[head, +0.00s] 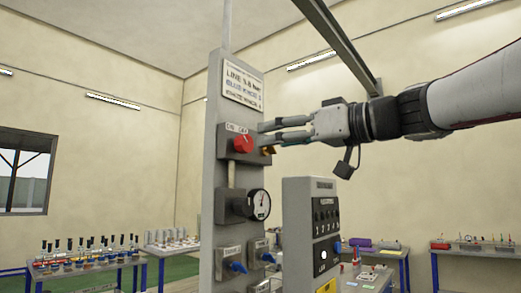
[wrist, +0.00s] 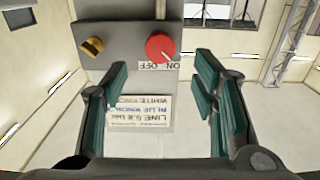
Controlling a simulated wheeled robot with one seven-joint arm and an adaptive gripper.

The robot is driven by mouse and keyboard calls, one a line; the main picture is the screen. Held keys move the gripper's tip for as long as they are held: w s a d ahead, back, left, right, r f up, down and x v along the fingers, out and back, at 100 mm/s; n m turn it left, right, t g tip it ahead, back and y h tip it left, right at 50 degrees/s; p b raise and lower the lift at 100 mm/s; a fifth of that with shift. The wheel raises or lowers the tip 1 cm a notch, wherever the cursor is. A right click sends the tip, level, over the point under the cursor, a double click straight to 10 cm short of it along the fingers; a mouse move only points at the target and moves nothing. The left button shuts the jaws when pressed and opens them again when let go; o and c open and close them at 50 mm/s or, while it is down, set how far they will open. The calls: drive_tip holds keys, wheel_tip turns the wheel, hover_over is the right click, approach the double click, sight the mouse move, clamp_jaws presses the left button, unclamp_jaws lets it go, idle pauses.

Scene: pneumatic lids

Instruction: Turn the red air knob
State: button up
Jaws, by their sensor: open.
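The red air knob (head: 242,144) sits on a grey box on the upright panel, under an ON/OFF label. In the wrist view the red knob (wrist: 159,46) is round, and its small pale mark appears to lean toward the ON side of the label (wrist: 158,66). My gripper (head: 263,134) is close to the knob on its right in the head view, its fingers pointing at the panel. In the wrist view the open, empty fingers (wrist: 163,76) are spread wide, with the knob ahead between their lines. I cannot tell any contact.
A yellow knob (wrist: 92,46) is beside the red one. A grey switch box (head: 312,235) stands right of the panel. Tables with bottles (head: 85,262) are behind.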

sight(248, 144)
drive_tip(key=p+x, duration=0.2)
drive_tip(key=x, duration=0.6)
drive_tip(key=shift+a, duration=0.1)
drive_tip(key=c, duration=1.2)
